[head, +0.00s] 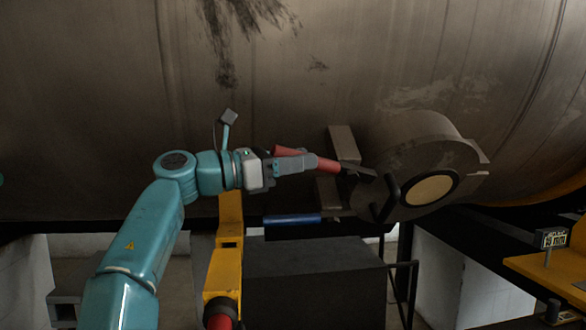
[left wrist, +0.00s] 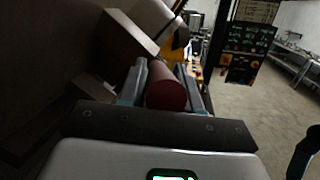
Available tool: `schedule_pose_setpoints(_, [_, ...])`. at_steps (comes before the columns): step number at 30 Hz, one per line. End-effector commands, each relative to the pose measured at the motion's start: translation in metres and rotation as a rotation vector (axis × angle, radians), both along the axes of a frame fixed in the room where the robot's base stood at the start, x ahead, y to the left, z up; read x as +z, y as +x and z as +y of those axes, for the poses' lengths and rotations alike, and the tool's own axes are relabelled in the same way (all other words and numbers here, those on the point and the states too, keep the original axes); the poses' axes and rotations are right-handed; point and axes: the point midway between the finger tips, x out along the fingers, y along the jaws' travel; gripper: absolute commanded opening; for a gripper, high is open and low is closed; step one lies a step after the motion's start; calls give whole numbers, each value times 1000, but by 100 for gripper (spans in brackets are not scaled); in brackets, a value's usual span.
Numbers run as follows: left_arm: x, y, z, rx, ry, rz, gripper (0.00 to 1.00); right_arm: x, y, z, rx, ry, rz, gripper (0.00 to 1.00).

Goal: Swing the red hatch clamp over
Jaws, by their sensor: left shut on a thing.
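The red hatch clamp (head: 329,166) sticks out to the left from the round hatch (head: 425,128) on the big tank, with its dark end by the hatch rim. My left gripper (head: 312,163) is shut on the clamp's red handle, coming from the left. In the left wrist view the red handle (left wrist: 166,91) lies between the two fingers (left wrist: 165,83), its round end facing the camera. The fingers hide part of the handle in the head view. My right gripper is in neither view.
A blue handle (head: 292,219) lies below the clamp. Brownish blocks (head: 344,143) stand out beside the hatch, and a black handle (head: 386,199) crosses its front. A yellow post (head: 228,245) rises below my arm.

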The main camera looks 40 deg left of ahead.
Motion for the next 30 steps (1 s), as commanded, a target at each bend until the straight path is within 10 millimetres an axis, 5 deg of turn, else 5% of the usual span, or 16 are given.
schedule_pose_setpoints(12, [8,-3,-1,26,10,2,0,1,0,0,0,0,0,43])
schedule_pose_setpoints(13, [8,-3,-1,26,10,2,43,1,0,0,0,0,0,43])
schedule_pose_setpoints(14, [8,-3,-1,25,10,2,52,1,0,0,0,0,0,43])
schedule_pose_setpoints(24, [4,-4,0,25,11,9,54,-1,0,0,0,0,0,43])
schedule_pose_setpoints(30, [-1,-33,16,30,13,9,54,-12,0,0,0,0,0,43])
